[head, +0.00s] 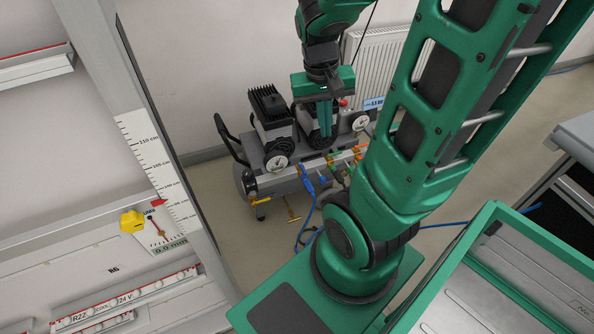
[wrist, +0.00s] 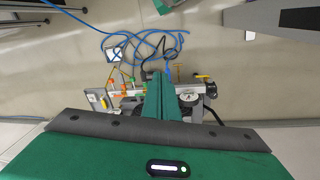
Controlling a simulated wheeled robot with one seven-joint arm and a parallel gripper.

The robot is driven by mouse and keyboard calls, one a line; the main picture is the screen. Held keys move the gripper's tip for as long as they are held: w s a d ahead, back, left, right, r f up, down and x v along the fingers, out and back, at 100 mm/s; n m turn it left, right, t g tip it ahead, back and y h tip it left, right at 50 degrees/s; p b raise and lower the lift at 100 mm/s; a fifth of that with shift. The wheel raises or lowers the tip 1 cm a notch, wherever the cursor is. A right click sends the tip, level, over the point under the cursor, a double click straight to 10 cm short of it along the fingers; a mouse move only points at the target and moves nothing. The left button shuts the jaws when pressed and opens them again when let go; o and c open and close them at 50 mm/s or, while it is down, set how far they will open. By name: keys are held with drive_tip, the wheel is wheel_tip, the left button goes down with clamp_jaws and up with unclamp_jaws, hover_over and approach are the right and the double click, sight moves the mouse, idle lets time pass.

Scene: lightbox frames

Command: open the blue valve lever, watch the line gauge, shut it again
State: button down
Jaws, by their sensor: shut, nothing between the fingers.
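A blue valve lever (head: 306,180) shows at the front of the grey compressor's pipe row, slanting across it; its exact turn is hard to tell. My gripper (head: 325,124) is shut and empty, pointing down above the compressor, behind and above the lever and apart from it. In the wrist view my green fingers (wrist: 163,98) are together and hide part of the pipe row, with the blue lever mostly hidden. A round white gauge (head: 277,163) sits at the compressor's front, and another (head: 360,123) at its right. I cannot tell which is the line gauge, and their needles are too small to read.
Orange and green levers (head: 333,157) stand to the right of the blue one, and a yellow lever (head: 261,201) to its left. A blue hose (head: 304,232) runs down to the floor. A radiator (head: 374,62) stands behind. A shelf rack fills the left side.

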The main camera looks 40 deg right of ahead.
drive_tip(key=w+f+t+h, duration=0.1)
drive_tip(key=w+f, duration=0.5)
drive_tip(key=f, duration=0.4)
drive_tip(key=w+f+n+h, duration=0.1)
drive_tip(key=w+f+h, duration=0.1)
drive_tip(key=w+f, duration=0.5)
drive_tip(key=w+f+n+t+h, duration=0.1)
drive_tip(key=w+f, duration=0.5)
drive_tip(key=f, duration=0.8)
drive_tip(key=shift+w+d+t, duration=0.2)
drive_tip(key=shift+d+t, duration=0.1)
drive_tip(key=shift+d, duration=0.1)
approach(302, 169)
wheel_tip(302, 169, down, 5)
drive_tip(key=w+a, duration=0.2)
drive_tip(key=d, duration=0.2)
drive_tip(key=s+d, duration=0.1)
drive_tip(key=shift+s+d+f, duration=0.1)
drive_tip(key=shift+d+f, duration=0.15)
drive_tip(key=shift+f, duration=0.15)
drive_tip(key=shift+a, duration=0.15)
